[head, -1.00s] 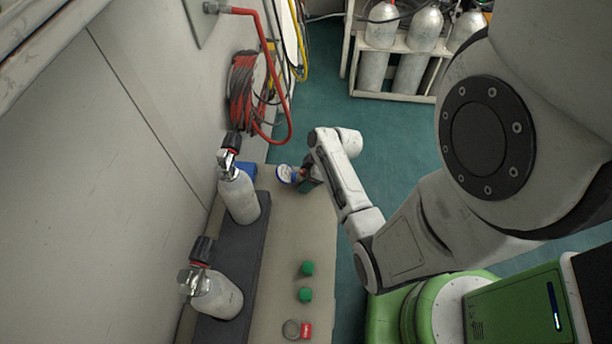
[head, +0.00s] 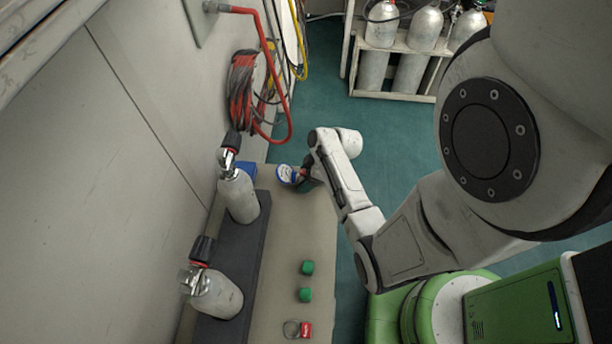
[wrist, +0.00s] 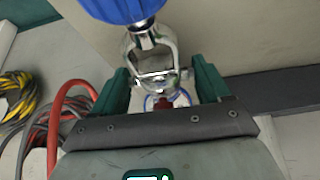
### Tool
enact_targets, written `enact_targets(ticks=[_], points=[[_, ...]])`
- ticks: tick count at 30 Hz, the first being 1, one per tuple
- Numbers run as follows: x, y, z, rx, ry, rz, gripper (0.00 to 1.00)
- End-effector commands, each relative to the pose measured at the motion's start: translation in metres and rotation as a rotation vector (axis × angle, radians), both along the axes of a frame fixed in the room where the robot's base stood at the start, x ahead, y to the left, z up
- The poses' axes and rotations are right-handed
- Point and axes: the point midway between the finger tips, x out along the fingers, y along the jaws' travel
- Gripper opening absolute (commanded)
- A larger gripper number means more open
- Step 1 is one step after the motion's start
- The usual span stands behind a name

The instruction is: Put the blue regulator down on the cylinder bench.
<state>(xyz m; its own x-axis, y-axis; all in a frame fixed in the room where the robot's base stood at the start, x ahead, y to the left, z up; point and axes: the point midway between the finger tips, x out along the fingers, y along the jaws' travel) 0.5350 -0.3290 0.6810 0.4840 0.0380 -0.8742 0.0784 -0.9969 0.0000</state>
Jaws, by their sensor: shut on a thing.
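The blue regulator (head: 286,173) is in my gripper (head: 302,178), over the far end of the beige cylinder bench (head: 290,235) in the head view. In the wrist view its blue cap (wrist: 122,8) is at the top and its metal yoke (wrist: 152,62) sits between the green fingers of my gripper (wrist: 160,88). The fingers are shut on the yoke part. Bare bench top shows behind the regulator in the wrist view. I cannot tell whether the regulator touches the bench.
Two grey cylinders (head: 239,195) (head: 217,296) with valves stand in a dark rack along the wall. Two green caps (head: 307,268) (head: 305,295) and a red-tagged ring (head: 304,330) lie on the near bench. A blue block (head: 248,170) is left of the regulator. A red hose (head: 270,75) hangs beyond.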

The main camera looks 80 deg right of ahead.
Motion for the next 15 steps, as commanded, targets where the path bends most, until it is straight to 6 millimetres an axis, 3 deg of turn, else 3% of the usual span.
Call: enact_targets(ticks=[14, 15], points=[[0.0005, -0.0011, -0.0056, -0.002, -0.001, 0.0, 0.19], [0.0004, -0.0012, -0.0053, -0.003, -0.001, -0.001, 0.78]])
